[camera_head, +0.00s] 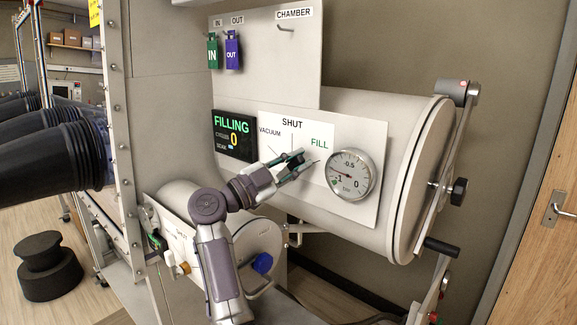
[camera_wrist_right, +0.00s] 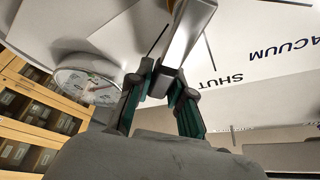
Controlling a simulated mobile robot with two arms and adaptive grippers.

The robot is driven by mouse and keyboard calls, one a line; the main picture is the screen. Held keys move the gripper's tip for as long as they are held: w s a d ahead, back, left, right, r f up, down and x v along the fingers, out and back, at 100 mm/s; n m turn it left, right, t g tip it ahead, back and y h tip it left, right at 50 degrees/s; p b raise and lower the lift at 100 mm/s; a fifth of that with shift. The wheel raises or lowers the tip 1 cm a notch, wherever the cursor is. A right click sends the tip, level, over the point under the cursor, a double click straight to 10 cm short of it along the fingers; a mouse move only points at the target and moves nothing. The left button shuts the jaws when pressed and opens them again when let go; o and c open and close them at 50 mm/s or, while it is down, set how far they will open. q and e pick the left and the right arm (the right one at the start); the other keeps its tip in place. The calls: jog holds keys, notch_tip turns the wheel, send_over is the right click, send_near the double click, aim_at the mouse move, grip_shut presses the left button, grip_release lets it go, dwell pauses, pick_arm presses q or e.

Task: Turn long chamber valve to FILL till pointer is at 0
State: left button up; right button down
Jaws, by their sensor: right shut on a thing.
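The long chamber (camera_head: 345,115) carries a white valve panel (camera_head: 282,128) marked VACUUM, SHUT and FILL. My right gripper (camera_head: 292,163) is at this panel, just below the FILL label (camera_head: 319,142), and hides most of the valve. In the right wrist view its fingers (camera_wrist_right: 160,86) are shut on the metal valve handle (camera_wrist_right: 188,38). The handle appears turned to the FILL side of SHUT. The round gauge (camera_head: 349,174) has marks -1, -0.5 and 0; its pointer looks to be on the left, near -1. It also shows in the wrist view (camera_wrist_right: 88,84). My left gripper is out of view.
A black display (camera_head: 234,136) reads FILLING with a yellow 0. A smaller chamber with a blue knob (camera_head: 262,264) sits below my right arm. The chamber door's black handle (camera_head: 442,247) sticks out at right. Black gloves (camera_head: 50,150) stick out at left.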

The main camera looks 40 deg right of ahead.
jog(key=shift+s+f+m+g+y+b, duration=0.25)
jog(key=shift+f+m+y+b, duration=0.2)
jog(key=shift+m, duration=0.45)
jog(key=shift+s+f+m+b, duration=0.25)
jog(key=shift+m+b, duration=0.15)
jog(key=shift+m, duration=0.5)
jog(key=shift+y, duration=0.25)
jog(key=c, duration=1)
grip_release()
jog(key=shift+c, duration=0.2)
jog(key=shift+d, duration=0.1)
jog(key=shift+w, duration=0.1)
jog(key=v, duration=0.7)
jog(key=shift+a, duration=0.25)
jog(key=shift+w+f, duration=0.1)
